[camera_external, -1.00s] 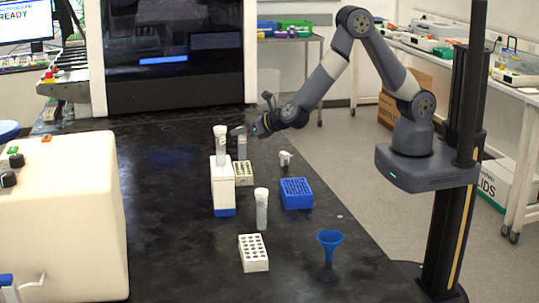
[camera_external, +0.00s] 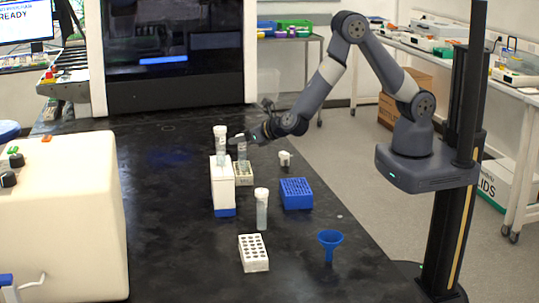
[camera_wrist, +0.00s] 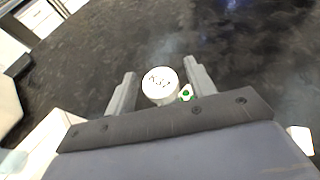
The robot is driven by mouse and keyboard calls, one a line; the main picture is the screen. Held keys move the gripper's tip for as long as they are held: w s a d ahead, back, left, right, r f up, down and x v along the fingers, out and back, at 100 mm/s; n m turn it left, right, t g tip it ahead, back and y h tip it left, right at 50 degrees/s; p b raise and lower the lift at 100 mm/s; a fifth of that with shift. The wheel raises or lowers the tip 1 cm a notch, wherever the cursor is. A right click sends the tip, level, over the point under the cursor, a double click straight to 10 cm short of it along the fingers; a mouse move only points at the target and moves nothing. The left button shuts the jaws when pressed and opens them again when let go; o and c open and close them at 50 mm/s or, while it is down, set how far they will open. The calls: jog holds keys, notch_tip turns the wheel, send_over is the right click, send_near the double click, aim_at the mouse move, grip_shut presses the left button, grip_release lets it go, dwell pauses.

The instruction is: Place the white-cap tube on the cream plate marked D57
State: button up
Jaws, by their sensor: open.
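A tube with a round white cap (camera_wrist: 160,86) stands between the two fingers of my open gripper (camera_wrist: 161,92) in the wrist view; dark scribbled marks show on the cap. In the external view my gripper (camera_external: 240,140) is around the upper part of a tube (camera_external: 242,150) at the pale rack behind the white box. Two other white-capped tubes show: one on the white box (camera_external: 220,142) and one upright at the front (camera_external: 261,208). I cannot make out a cream plate marked D57.
The white box with a blue base (camera_external: 222,188) stands close left of the gripper. A pale rack (camera_external: 244,176), a blue rack (camera_external: 296,194), a white rack (camera_external: 253,253) and a blue funnel (camera_external: 330,242) stand on the black bench. Bench at the back left is clear.

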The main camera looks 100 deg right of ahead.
jog(key=shift+r+p, duration=0.25)
jog(key=shift+p, duration=0.05)
jog(key=shift+s+a, duration=0.2)
jog(key=shift+a, duration=0.1)
jog(key=b+v, duration=0.2)
jog(key=v, duration=0.9)
jog(key=shift+s, duration=0.2)
